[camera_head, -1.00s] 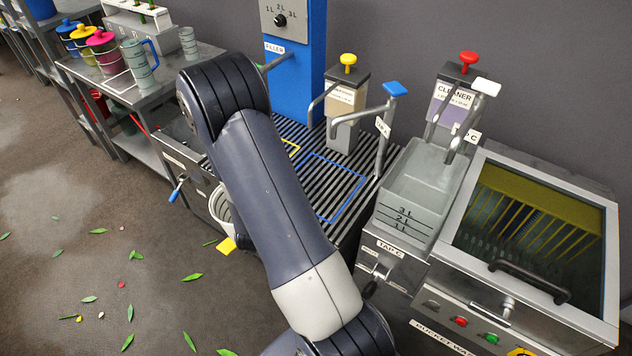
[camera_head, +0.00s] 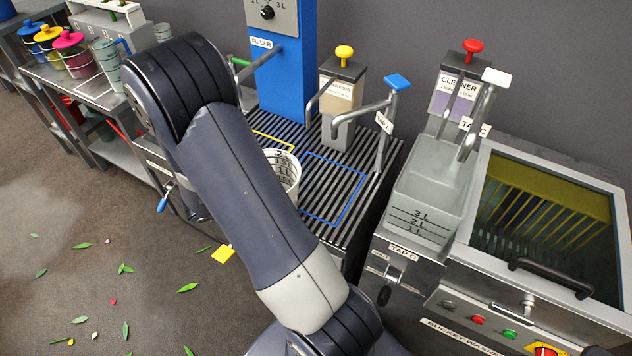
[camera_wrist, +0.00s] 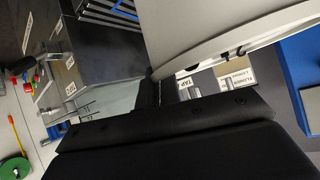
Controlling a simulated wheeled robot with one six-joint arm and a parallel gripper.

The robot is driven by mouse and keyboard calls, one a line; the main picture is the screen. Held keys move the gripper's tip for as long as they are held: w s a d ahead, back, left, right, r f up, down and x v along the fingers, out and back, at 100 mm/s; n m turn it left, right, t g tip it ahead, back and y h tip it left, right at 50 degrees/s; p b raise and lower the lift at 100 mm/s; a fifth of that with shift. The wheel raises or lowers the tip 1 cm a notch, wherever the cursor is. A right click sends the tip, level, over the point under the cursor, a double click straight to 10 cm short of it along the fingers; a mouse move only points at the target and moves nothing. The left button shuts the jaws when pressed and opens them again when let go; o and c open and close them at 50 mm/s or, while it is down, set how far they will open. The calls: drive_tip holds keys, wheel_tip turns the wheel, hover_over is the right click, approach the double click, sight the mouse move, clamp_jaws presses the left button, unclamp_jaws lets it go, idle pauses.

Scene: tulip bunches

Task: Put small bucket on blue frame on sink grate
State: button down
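The small bucket (camera_head: 289,174), pale grey-white with dark level marks, shows partly behind my arm in the head view. It appears over the left part of the sink grate (camera_head: 325,183), left of the blue frame (camera_head: 350,201), whose outline is bare. I cannot tell how high it is above the slats. In the wrist view the bucket's pale wall and rim (camera_wrist: 215,30) fill the upper right, close against my black gripper (camera_wrist: 160,112). My gripper is hidden behind my arm in the head view. It appears shut on the bucket, though its fingertips are not clearly seen.
A blue filler column (camera_head: 285,75) stands behind the grate. A beige dispenser (camera_head: 343,100) and a blue-topped tap (camera_head: 395,85) rise at the grate's back and right. A grey container (camera_head: 428,190) and a bucket washer (camera_head: 545,235) stand further right. Coloured lidded buckets (camera_head: 75,52) are at left.

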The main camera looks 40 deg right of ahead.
drive_tip(key=s+d+f, duration=0.1)
drive_tip(key=d+f, duration=0.2)
drive_tip(key=d, duration=1.4)
drive_tip(key=shift+s+d+f, duration=0.2)
drive_tip(key=shift+s+d, duration=0.15)
drive_tip(key=shift+d, duration=0.05)
drive_tip(key=shift+f, duration=0.15)
drive_tip(key=c, duration=1.6)
unclamp_jaws()
drive_tip(key=p+v, duration=0.1)
drive_tip(key=v, duration=1.1)
